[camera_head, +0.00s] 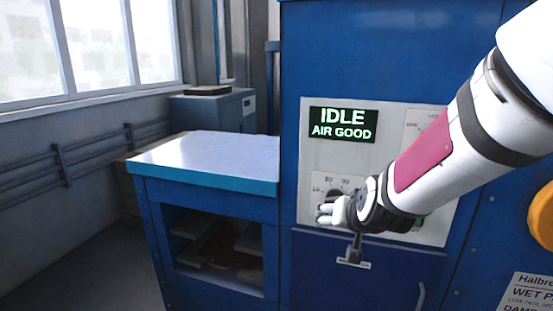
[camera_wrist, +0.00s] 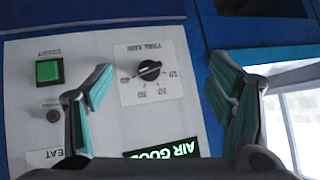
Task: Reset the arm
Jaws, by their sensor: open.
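My gripper (camera_head: 328,212) is in front of the lower left of the control panel (camera_head: 312,150) on the blue machine, over the area of a numbered dial. In the wrist view, which shows the panel upside down, my gripper (camera_wrist: 160,105) has its two teal-padded fingers spread wide with nothing between them. The black dial knob (camera_wrist: 149,70) shows between the fingers and apart from them. A lit green button (camera_wrist: 49,71) is beyond the left finger. The display (camera_head: 342,124) reads "IDLE AIR GOOD". My arm hides the right part of the panel in the head view.
A blue bench (camera_head: 205,150) with a pale top and open shelf stands left of the machine. A grey cabinet (camera_head: 225,107) is behind it. Below the panel is a blue door with a handle (camera_head: 421,297). An orange round part (camera_head: 543,215) is at the right edge. Floor at lower left is clear.

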